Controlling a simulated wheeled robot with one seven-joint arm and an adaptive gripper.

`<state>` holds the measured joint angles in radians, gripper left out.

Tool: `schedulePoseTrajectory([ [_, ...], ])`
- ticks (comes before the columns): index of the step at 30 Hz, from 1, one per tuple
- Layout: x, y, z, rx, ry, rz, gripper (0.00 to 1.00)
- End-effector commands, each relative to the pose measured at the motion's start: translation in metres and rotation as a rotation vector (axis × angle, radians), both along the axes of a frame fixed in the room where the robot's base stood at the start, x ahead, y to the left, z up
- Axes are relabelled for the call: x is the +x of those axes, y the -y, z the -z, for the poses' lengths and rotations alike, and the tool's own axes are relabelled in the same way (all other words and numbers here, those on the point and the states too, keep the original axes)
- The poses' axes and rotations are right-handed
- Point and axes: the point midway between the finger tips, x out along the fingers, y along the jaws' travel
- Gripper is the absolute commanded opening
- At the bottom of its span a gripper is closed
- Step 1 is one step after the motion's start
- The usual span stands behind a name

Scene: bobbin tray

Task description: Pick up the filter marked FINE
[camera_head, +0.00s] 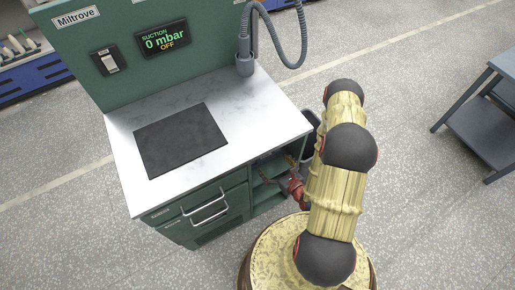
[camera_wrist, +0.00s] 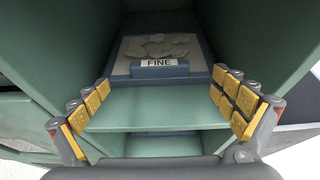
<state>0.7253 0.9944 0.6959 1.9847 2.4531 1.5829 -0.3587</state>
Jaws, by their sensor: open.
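The filter marked FINE (camera_wrist: 112,66) shows in the wrist view as a blue-framed panel with a pale, patchy middle. Its white label reads FINE and sits above a blue front grip (camera_wrist: 160,72). It lies inside a green shelf compartment, straight ahead of my gripper (camera_wrist: 160,113). My gripper is open, with its gold-padded fingers spread to either side of the filter's front, nearer the camera. Nothing is between the fingers. In the head view my gripper is at the open cabinet's front, mostly hidden by my arm, and the filter cannot be made out.
A green shelf board (camera_wrist: 155,108) lies below the filter, and green side walls (camera_wrist: 265,40) stand close on both sides. In the head view, the white counter (camera_head: 250,105) holds a dark mat (camera_head: 180,140). A grey side table (camera_head: 480,115) stands at right.

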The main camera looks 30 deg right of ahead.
Motion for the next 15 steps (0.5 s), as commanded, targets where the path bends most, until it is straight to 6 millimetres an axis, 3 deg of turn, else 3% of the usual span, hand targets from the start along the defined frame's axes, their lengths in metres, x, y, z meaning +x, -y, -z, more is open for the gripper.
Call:
schedulePoseTrajectory([
  [9, 0.037, -0.002, 0.018, -0.001, -0.001, -0.004, 0.97],
  [15, 0.046, -0.002, 0.021, 0.001, -0.002, 0.000, 0.97],
])
